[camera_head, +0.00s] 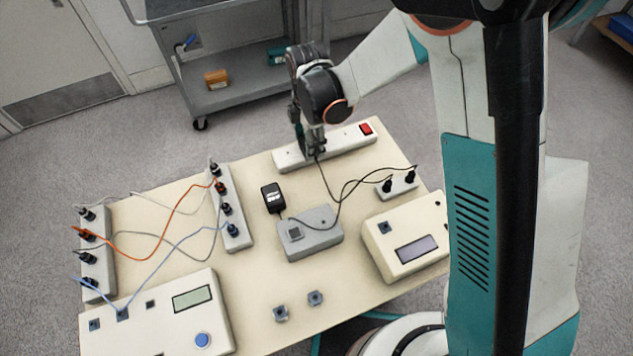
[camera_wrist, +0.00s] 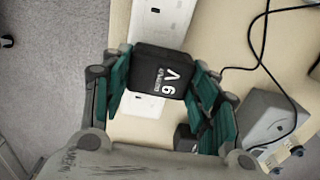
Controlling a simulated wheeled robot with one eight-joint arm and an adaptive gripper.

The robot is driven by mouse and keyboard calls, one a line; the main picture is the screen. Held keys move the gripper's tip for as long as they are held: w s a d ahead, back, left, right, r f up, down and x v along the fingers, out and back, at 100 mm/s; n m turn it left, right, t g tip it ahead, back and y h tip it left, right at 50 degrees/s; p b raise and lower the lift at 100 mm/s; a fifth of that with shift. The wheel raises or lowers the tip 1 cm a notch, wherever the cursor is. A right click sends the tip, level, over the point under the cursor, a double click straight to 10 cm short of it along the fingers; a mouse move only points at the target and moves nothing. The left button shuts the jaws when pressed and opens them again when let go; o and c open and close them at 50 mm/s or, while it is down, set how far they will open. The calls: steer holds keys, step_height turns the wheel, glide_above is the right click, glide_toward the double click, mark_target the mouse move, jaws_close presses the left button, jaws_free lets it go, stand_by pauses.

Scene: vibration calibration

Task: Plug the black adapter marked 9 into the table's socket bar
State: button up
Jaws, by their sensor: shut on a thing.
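A black adapter marked "9 V" (camera_wrist: 160,72) sits between the green finger pads of my gripper (camera_wrist: 162,88) in the wrist view; the gripper is shut on it. In the head view my gripper (camera_head: 313,148) points down at the white socket bar (camera_head: 345,139), which has a red switch at its right end. The bar also shows past the adapter in the wrist view (camera_wrist: 160,22). The adapter is mostly hidden in the head view, and its prongs are hidden. I cannot tell whether it touches the bar. A second black adapter (camera_head: 272,197) lies on the table.
Thin black cables run from the gripper area towards a small socket block (camera_head: 398,186). A grey box (camera_head: 310,236), a beige meter (camera_head: 405,240) and a larger beige unit (camera_head: 160,325) stand on the table. Two socket strips with coloured leads are at left. A grey cart (camera_head: 235,95) stands behind.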

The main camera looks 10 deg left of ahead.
steer(key=shift+f, duration=0.1)
stand_by(0.6)
steer(key=o, duration=1.1)
steer(key=shift+r+p, duration=1.4)
steer(key=shift+r, duration=1.15)
step_height(320, 180, up, 12)
